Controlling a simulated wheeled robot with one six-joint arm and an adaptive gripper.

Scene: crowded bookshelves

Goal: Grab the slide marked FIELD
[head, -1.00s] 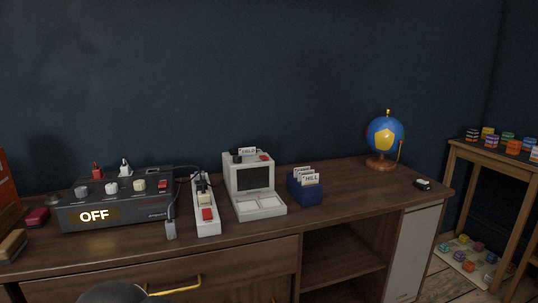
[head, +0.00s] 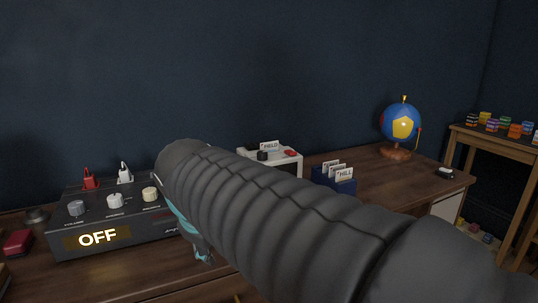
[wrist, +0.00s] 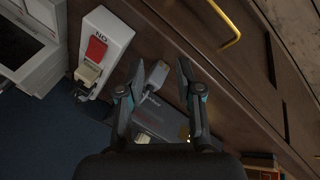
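The slide marked FIELD (head: 269,146) stands upright in the top of the grey slide viewer (head: 290,156), in the head view. My arm hides most of the viewer's front there. Part of the viewer (wrist: 22,45) also shows at the left edge of the wrist view. My gripper (wrist: 158,72) is open and empty in the wrist view, its two dark fingers apart over the desk's front area. In the head view the gripper is mostly hidden behind my arm, left of the viewer.
A power strip (wrist: 113,38) with a red switch lies between the viewer and my gripper in the wrist view. A black amplifier (head: 130,238) reading OFF stands left. A blue box (head: 345,186) holds slides, one marked HILL. A globe (head: 400,124) stands farther right.

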